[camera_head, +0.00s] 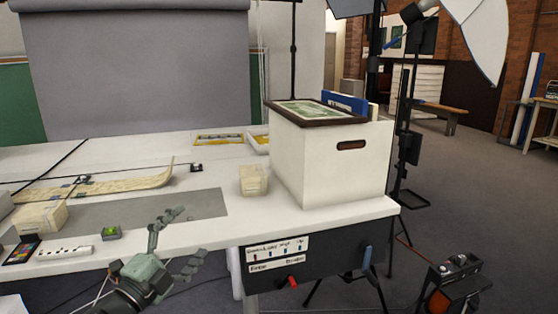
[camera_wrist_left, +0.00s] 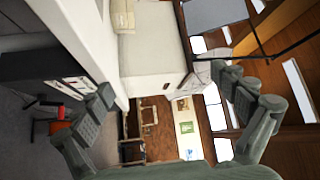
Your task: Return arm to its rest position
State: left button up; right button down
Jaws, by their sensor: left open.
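My left gripper (camera_head: 188,240) is open and empty, in front of the table's front edge in the head view. Its two spread fingers also show in the left wrist view (camera_wrist_left: 165,98), with nothing between them. A white archival box (camera_head: 335,165) with a dark handle slot stands on the right end of the white table (camera_head: 240,219). A framed green picture (camera_head: 318,112) lies across the top of the box, and a blue item (camera_head: 345,102) sticks up behind it. The box also shows in the left wrist view (camera_wrist_left: 150,55), apart from the fingers. My right gripper is not in view.
A small cream box (camera_head: 254,180) stands left of the archival box. Another cream box (camera_head: 40,216), a colour card (camera_head: 21,250), a power strip (camera_head: 64,253) and a small green-topped device (camera_head: 111,233) lie at the left. Light stands and an orange-fronted case (camera_head: 450,296) occupy the floor at right.

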pick_arm(q)
jog(key=s+a+f+n+g+y, duration=0.2)
jog(key=a+f+n+y, duration=0.15)
jog(key=f, duration=0.45)
jog(key=s+a+f+n+g+y, duration=0.25)
jog(key=f+n, duration=0.25)
jog(key=f, duration=0.3)
jog(key=s+a+f+n+g+y, duration=0.1)
jog(key=s+a+f+n+y, duration=0.25)
jog(key=f, duration=0.45)
jog(key=s+d+f+n+g, duration=0.2)
jog(key=s+f+n+g, duration=0.4)
jog(key=s+f, duration=1.3)
jog(key=s+g, duration=0.3)
jog(key=s, duration=0.1)
jog(key=shift+s+f+g, duration=0.15)
jog(key=shift+f+g, duration=0.15)
jog(key=shift+g, duration=0.05)
jog(key=shift+h, duration=0.25)
